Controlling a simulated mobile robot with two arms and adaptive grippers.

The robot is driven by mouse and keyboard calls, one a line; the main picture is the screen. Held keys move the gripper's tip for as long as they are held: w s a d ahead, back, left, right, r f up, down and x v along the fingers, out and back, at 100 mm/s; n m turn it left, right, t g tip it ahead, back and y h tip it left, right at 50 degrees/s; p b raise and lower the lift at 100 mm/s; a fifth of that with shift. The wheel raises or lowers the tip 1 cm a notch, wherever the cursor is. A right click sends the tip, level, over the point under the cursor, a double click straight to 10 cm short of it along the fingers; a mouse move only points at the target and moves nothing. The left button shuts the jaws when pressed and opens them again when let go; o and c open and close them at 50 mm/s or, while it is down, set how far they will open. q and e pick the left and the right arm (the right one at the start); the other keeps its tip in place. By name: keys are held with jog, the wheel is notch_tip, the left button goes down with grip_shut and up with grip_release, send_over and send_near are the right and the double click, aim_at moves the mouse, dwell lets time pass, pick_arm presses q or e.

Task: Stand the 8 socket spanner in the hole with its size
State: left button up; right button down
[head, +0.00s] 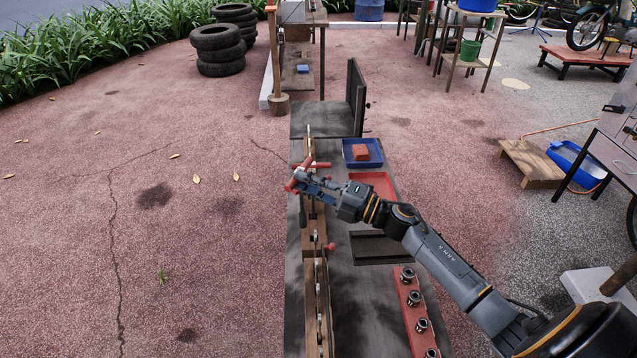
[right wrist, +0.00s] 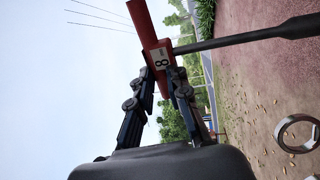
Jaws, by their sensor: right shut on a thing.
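The 8 socket spanner has a red T-handle (head: 299,180) and a dark shaft; its white label with an 8 shows in the right wrist view (right wrist: 160,57). My right gripper (head: 318,188) is shut on the red handle, above the left side of the bench. In the right wrist view the dark shaft (right wrist: 245,38) runs off to the right, thicker at its end. A long wooden rack (head: 309,290) runs along the bench's left edge under the gripper. Its hole sizes are too small to read. My left gripper is out of view.
A blue tray (head: 376,161) with a red block, a red tray (head: 386,181) and a dark grey channel (head: 375,250) lie on the bench. A red strip (head: 408,290) carries several metal sockets. Another red handle (head: 331,247) sticks out by the rack.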

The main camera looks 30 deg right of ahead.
jog(key=d, duration=0.2)
jog(key=d+t+h, duration=0.1)
jog(key=shift+w+f+m, duration=0.15)
jog(key=shift+f+m, duration=0.15)
jog(key=shift+m, duration=0.1)
jog(key=shift+d+r, duration=0.1)
notch_tip(320, 180, down, 6)
jog(key=b, duration=0.4)
jog(key=shift+b, duration=0.35)
jog(key=shift+f+b, duration=2.55)
jog(key=shift+f, duration=0.4)
dwell(0.6)
jog(key=c, duration=1.2)
grip_release()
